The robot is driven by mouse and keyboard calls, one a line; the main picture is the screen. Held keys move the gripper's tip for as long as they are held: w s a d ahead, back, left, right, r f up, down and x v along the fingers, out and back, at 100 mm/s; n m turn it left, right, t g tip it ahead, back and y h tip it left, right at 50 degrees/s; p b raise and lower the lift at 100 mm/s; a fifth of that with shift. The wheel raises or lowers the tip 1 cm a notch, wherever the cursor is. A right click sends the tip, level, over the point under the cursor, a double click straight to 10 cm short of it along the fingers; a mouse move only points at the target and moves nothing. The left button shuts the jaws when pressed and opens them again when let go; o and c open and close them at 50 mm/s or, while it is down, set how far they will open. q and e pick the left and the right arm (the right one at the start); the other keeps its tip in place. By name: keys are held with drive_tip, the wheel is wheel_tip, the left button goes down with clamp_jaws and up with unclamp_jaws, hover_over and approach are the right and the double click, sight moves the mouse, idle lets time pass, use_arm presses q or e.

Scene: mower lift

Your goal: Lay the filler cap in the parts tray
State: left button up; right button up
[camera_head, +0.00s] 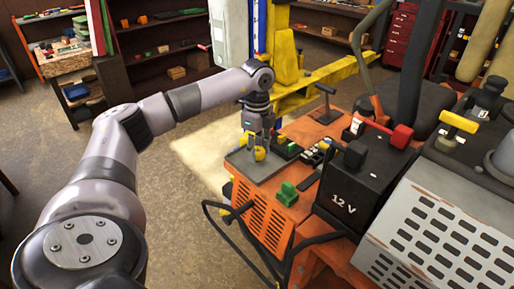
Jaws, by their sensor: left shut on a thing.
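My left gripper (258,142) points down over the orange mower body and is shut on a small yellow piece (260,154), which looks like the filler cap. The fingers cover part of it. It is at or just above a flat dark grey panel (262,172), which may be the parts tray; I cannot tell whether they touch. My right gripper is not in view.
A green block (287,194) and several small dark parts lie close to the gripper's right. A black 12 V battery (347,190) with a red terminal cover stands further right, beside a slotted grey housing (430,240). Black cables loop in front. A yellow lift (325,78) stands behind.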

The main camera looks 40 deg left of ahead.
use_arm(q)
drive_tip(key=shift+f, duration=0.4)
drive_tip(key=shift+f, duration=0.1)
drive_tip(key=o, duration=1.1)
drive_tip(key=shift+c, duration=0.2)
drive_tip(key=shift+o, duration=0.6)
